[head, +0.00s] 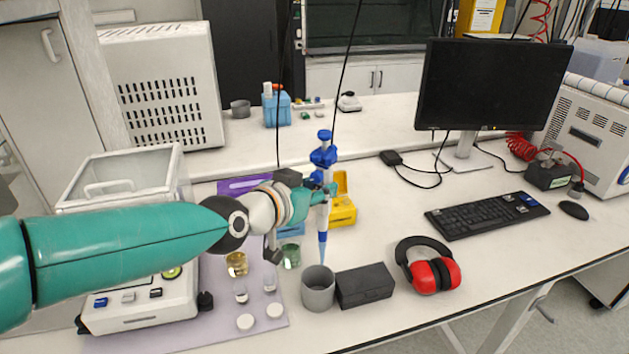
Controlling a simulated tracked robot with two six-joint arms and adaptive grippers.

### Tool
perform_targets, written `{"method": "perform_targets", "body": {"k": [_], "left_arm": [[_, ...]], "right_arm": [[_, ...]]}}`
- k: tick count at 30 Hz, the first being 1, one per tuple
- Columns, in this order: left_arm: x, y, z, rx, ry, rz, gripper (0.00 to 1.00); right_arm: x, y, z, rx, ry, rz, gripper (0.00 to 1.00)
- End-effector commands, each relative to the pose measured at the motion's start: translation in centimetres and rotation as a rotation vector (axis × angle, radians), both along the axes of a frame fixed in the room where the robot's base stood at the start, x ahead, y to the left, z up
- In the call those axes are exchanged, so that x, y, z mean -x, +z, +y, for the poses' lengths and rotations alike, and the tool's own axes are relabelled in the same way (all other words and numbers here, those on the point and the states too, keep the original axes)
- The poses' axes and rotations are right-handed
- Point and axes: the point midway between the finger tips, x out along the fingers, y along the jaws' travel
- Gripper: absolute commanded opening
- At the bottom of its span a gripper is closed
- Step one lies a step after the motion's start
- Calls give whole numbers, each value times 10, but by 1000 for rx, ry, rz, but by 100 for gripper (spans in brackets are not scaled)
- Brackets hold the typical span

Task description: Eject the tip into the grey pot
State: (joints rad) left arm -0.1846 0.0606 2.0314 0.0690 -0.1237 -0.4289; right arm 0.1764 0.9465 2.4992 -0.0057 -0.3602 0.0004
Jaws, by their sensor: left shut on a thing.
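A blue and white pipette (323,222) stands upright in my left gripper (322,195), which is shut on its body. A pale tip (322,255) is at the pipette's lower end, just above the open mouth of the grey pot (318,293). Whether the tip's end is inside the rim or behind it I cannot tell. The grey pot stands on the white bench near its front edge. My right gripper is not in view.
A dark box (364,286) stands right beside the pot, with red and black ear defenders (428,265) further right. Small glass vessels (290,256) and vials stand left of the pot. A yellow tip box (342,210) is behind the pipette. A balance (140,300) is at left.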

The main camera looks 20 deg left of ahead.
Motion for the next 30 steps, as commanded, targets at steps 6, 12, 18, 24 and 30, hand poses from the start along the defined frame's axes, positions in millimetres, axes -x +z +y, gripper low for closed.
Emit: {"method": "perform_targets", "body": {"k": [6,12,18,24,30], "left_arm": [[3,-29,10,0,21,-1,0],[3,-60,13,0,26,0,0],[4,-80,14,0,28,-1,0],[4,-82,14,0,29,-1,0],[4,-81,15,0,29,0,0]], "right_arm": [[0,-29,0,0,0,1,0],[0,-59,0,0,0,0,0],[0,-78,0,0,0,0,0],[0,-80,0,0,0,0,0],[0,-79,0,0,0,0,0]]}}
